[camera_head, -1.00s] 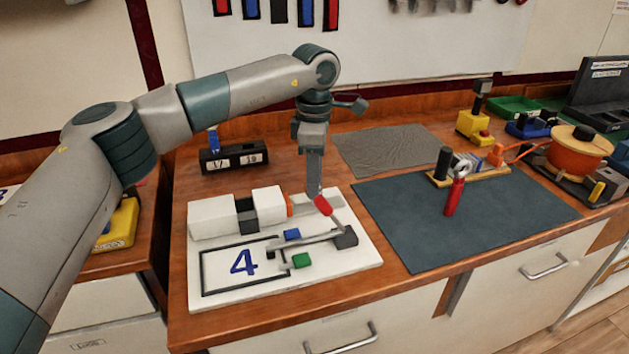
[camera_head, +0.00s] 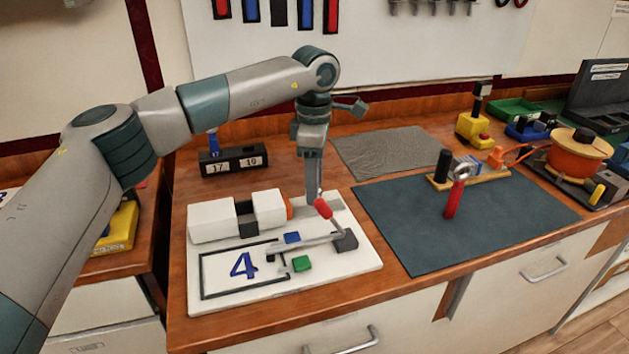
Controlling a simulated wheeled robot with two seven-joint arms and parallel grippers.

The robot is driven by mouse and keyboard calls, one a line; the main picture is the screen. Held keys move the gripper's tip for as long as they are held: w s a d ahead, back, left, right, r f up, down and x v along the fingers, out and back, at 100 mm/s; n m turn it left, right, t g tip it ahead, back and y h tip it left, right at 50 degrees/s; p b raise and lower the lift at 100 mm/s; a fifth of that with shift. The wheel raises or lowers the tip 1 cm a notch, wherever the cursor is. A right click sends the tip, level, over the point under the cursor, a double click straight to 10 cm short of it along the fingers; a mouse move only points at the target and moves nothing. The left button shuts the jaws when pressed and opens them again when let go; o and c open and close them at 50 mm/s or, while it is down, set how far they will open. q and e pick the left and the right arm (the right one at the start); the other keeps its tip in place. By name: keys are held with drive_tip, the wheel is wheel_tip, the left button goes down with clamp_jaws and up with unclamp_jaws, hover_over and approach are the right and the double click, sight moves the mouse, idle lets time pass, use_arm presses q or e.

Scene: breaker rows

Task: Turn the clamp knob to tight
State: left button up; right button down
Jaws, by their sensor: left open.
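A white board (camera_head: 345,266) lies on the wooden bench, with a blue 4 in a black outline. Along its back is a white two-block clamp-like device (camera_head: 215,219) with a dark middle. A small orange end piece (camera_head: 290,209), perhaps the knob, shows at its right end; I cannot read its setting. A metal lever (camera_head: 310,243) with a red grip (camera_head: 323,208) rises from a dark block. My left gripper (camera_head: 313,192) is open, pointing down, just right of the orange piece and behind the red grip. Its fingertips are partly hidden; contact is unclear. My right gripper is not in view.
A dark mat (camera_head: 420,235) on the right holds a red-handled tool (camera_head: 455,192) with a metal ring. A black counter box (camera_head: 233,160) stands behind the board. A grey cloth (camera_head: 385,150) lies at the back. An orange pot (camera_head: 578,155) stands far right.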

use_arm(q)
wheel_tip(320, 180, up, 17)
drive_tip(key=shift+r+b, duration=0.2)
drive_tip(key=shift+b, duration=0.25)
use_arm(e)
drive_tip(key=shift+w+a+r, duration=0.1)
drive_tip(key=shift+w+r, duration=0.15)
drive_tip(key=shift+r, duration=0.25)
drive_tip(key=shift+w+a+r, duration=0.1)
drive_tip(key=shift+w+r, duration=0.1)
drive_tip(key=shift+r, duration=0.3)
use_arm(q)
drive_tip(key=shift+r, duration=0.1)
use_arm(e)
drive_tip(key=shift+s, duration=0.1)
